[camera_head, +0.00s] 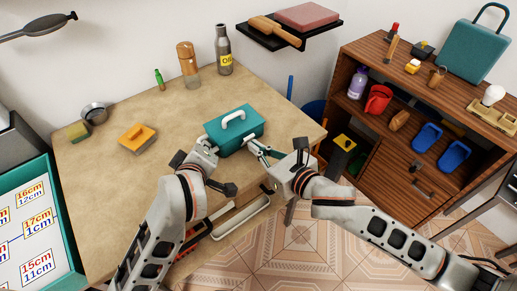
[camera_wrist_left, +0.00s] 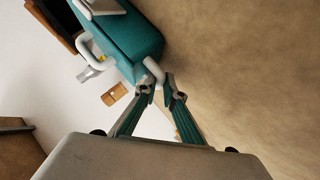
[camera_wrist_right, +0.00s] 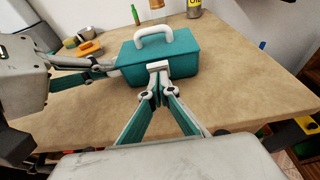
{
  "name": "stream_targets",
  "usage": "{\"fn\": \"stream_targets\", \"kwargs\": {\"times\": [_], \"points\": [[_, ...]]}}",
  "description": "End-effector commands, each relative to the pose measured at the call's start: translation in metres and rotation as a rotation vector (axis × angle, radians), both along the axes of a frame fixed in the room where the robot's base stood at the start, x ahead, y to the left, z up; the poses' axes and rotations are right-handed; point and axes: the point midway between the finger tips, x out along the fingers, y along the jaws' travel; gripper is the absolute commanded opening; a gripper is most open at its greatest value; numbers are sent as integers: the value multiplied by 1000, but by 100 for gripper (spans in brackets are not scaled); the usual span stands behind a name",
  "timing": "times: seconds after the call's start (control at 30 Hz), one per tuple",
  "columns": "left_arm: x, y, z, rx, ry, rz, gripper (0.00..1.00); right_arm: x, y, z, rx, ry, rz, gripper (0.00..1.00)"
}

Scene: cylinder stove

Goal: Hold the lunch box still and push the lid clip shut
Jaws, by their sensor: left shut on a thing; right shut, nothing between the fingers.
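The teal lunch box (camera_head: 234,132) with a white top handle stands upright on the table, its lid down. Its white lid clip (camera_wrist_right: 158,68) is at the middle of the front, under the lid's edge. I cannot tell how far the clip is pressed in. My left gripper (camera_head: 208,143) is at the box's left end. In the left wrist view its fingertips (camera_wrist_left: 162,88) are closed on a white piece at that end of the box. My right gripper (camera_wrist_right: 157,97) is shut and empty, its fingertips right in front of the clip, close to or touching it.
The table (camera_head: 110,190) is clear around the box. A yellow-orange block (camera_head: 137,138), a green sponge (camera_head: 78,131), a small green bottle (camera_head: 159,79), a cork-topped jar (camera_head: 188,65) and a grey bottle (camera_head: 223,50) stand farther back. A wooden shelf unit (camera_head: 390,100) is at right.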

Motion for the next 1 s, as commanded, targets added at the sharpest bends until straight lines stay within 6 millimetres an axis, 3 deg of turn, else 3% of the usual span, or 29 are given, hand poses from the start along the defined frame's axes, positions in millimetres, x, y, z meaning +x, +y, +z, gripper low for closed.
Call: {"fn": "stream_targets", "kwargs": {"times": [1.0], "points": [[0,0,-2,1,4,0,0,6,5,11,1,-2,0,0]]}}
